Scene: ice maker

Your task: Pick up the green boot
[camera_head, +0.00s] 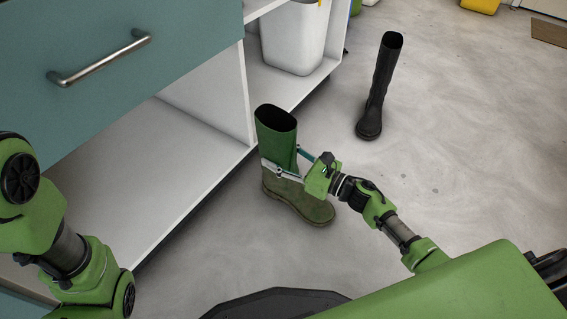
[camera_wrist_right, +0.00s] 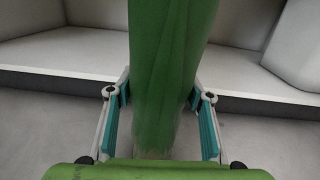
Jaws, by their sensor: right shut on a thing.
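The green boot (camera_head: 277,135) stands upright beside the low white shelf in the head view, its toe pointing to the lower right. My right gripper (camera_head: 290,165) reaches it from the right and is shut around its shaft. In the right wrist view the boot's green shaft (camera_wrist_right: 165,75) fills the middle, between the two teal-padded fingers of my right gripper (camera_wrist_right: 160,112). The boot's sole appears at floor level; I cannot tell whether it touches the floor. My left arm shows at the left edge of the head view, but its gripper is out of view.
A black boot (camera_head: 377,85) stands on the floor to the upper right. A white bin (camera_head: 293,38) sits on the shelf (camera_head: 150,165) behind the green boot. A teal drawer (camera_head: 120,60) with a metal handle overhangs at upper left. The floor at right is mostly clear.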

